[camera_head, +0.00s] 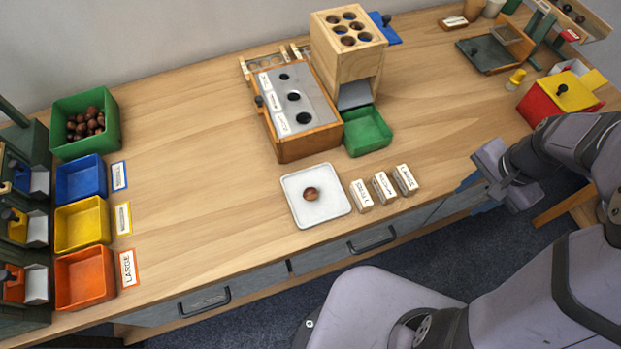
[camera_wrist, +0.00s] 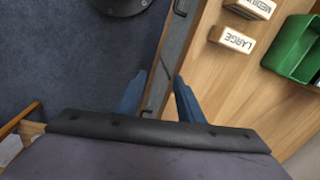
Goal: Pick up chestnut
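A single brown chestnut (camera_head: 311,194) lies on a white square tray (camera_head: 331,213) near the front edge of the table. More chestnuts (camera_head: 86,124) are heaped in a green bin (camera_head: 117,134) at the back left. My gripper (camera_head: 470,184) is off the table's front edge, to the right of the tray and well apart from it. In the wrist view its two blue fingers (camera_wrist: 158,97) are spread apart with nothing between them. The tray and its chestnut are not in the wrist view.
Wooden label blocks (camera_head: 383,186) stand between the tray and my gripper. A wooden box with a holed metal top (camera_head: 323,112), a wooden tower (camera_head: 345,60) and a green tray (camera_head: 367,131) stand behind. Blue, yellow and orange bins (camera_head: 84,279) line the left. The table's left-centre is clear.

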